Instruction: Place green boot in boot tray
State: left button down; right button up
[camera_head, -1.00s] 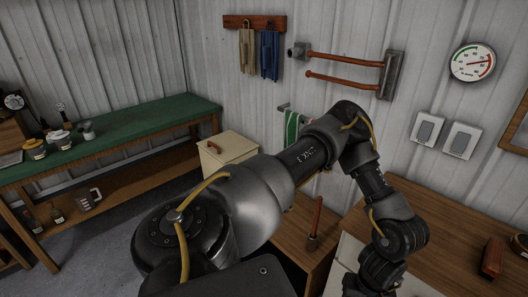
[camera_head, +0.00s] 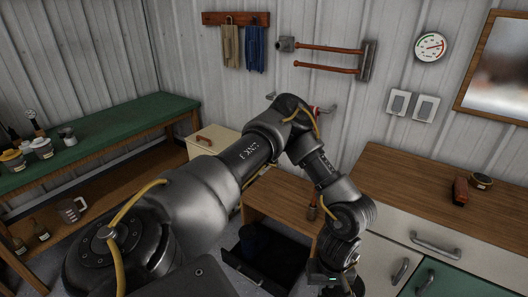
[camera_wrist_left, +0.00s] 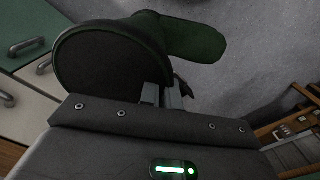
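The green boot (camera_wrist_left: 185,38) fills the top of the left wrist view, lying across my left gripper (camera_wrist_left: 166,95). The gripper's fingers close on the boot's dark end, and the boot hangs clear of the grey floor. In the head view my left wrist reaches the bottom edge, and the boot cannot be made out there. A black tray (camera_head: 283,272), seemingly the boot tray, lies on the floor below and left of that wrist. A dark blue boot (camera_head: 252,240) stands in its back left part. My right gripper is out of view.
A wooden bench (camera_head: 275,195) stands behind the tray. A wood-topped cabinet (camera_head: 410,185) with white and green fronts is on the right. A green-topped workbench (camera_head: 110,135) and a cream cabinet (camera_head: 212,141) are on the left. My arm hides part of the middle.

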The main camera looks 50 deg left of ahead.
aim_at(285, 272)
jog(key=z, duration=3)
jog(key=k, duration=3)
jog(key=u, duration=1.4)
jog(key=i, duration=0.15)
jog(key=u, duration=0.25)
